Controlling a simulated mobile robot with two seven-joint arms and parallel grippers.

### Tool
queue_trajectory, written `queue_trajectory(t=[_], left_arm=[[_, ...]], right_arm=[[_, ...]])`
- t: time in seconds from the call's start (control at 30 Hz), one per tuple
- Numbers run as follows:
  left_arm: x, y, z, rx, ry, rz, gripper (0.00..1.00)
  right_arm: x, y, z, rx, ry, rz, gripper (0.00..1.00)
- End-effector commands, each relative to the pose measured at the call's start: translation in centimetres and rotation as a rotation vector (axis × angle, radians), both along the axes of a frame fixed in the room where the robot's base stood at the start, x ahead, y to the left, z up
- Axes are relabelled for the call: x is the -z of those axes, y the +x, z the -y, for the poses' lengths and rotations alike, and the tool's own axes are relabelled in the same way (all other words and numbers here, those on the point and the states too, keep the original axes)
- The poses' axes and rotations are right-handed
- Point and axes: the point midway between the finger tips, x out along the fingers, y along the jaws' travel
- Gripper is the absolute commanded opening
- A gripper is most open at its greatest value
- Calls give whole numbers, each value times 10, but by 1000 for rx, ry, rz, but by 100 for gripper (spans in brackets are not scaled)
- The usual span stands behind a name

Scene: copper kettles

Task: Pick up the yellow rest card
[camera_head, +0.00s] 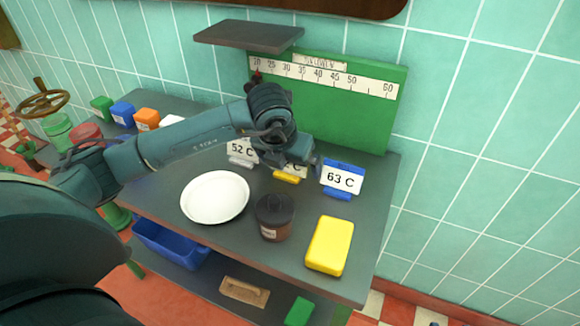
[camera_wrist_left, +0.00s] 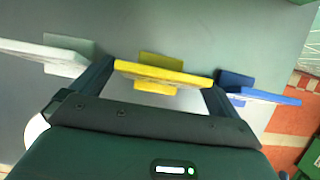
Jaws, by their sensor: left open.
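The yellow rest card (camera_head: 287,179) stands on the grey table in the head view, between the white card and the blue card. Most of its face is hidden behind my left gripper (camera_head: 300,152). In the left wrist view the yellow card (camera_wrist_left: 165,74) shows from above, with its base on both sides. The fingers of my left gripper (camera_wrist_left: 160,90) are open, one at each end of the card. I cannot tell whether either finger touches it. My right gripper is not in view.
The white 52 C card (camera_head: 242,150) and blue 63 C card (camera_head: 342,179) stand close on either side. A white plate (camera_head: 215,198), a dark jar (camera_head: 274,218) and a yellow block (camera_head: 330,246) are in front. A green scale board (camera_head: 335,118) stands behind.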

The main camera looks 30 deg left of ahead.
Motion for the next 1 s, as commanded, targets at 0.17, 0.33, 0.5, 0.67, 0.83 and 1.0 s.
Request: queue_trajectory(t=[0.17,0.33,0.5,0.67,0.83,1.0], left_arm=[[7,3,0,0,1,1,100],[6,3,0,0,1,1,98],[6,3,0,0,1,1,84],[6,3,0,0,1,1,71],[6,3,0,0,1,2,57],[6,3,0,-1,1,2,54]], right_arm=[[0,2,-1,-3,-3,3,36],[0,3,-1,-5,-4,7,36],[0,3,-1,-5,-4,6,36],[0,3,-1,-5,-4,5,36],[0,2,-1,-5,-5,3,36],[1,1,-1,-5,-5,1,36]])
